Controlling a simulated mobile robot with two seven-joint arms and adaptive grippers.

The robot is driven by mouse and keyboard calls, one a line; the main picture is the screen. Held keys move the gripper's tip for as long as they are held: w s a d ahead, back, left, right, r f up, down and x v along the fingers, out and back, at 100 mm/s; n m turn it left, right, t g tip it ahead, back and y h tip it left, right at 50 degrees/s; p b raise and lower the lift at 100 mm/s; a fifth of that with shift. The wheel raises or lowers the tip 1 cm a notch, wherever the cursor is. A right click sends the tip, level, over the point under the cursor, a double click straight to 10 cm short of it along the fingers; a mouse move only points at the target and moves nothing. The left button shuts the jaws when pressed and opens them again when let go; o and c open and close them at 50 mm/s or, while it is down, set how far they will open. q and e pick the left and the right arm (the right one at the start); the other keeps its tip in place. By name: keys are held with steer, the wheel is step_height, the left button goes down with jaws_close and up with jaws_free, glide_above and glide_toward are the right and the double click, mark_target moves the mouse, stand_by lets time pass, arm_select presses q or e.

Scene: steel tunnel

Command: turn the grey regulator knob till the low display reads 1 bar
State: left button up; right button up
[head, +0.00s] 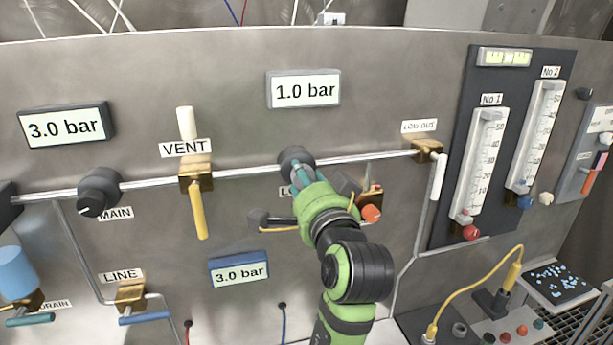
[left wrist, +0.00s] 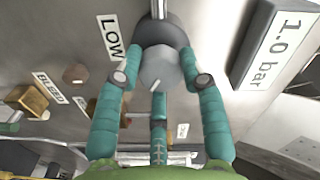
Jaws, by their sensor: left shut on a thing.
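The grey regulator knob (left wrist: 160,68) sits on a dark round base beside the LOW label (left wrist: 112,37). In the left wrist view, my left gripper (left wrist: 161,79) has its teal fingers on both sides of the knob, shut on it. In the head view the knob's dark base (head: 295,155) shows on the pipe, with my left gripper (head: 301,174) over its front and hiding most of the knob. The low display (head: 304,90) above it reads 1.0 bar; it also shows in the left wrist view (left wrist: 280,38). My right gripper is not in view.
To the left are the yellow-handled VENT valve (head: 198,210), the black MAIN knob (head: 99,192) and a display (head: 66,125) reading 3.0 bar. Another display (head: 239,270) below reads 3.0 bar. Right of my arm are a brass LOW OUT valve (head: 428,150) and flowmeters (head: 480,165).

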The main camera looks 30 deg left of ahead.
arm_select(q)
steer(key=shift+f, duration=0.2)
steer(key=o, duration=1.1)
steer(key=shift+o, duration=0.2)
steer(key=shift+s+a+r, duration=0.1)
step_height(320, 180, up, 10)
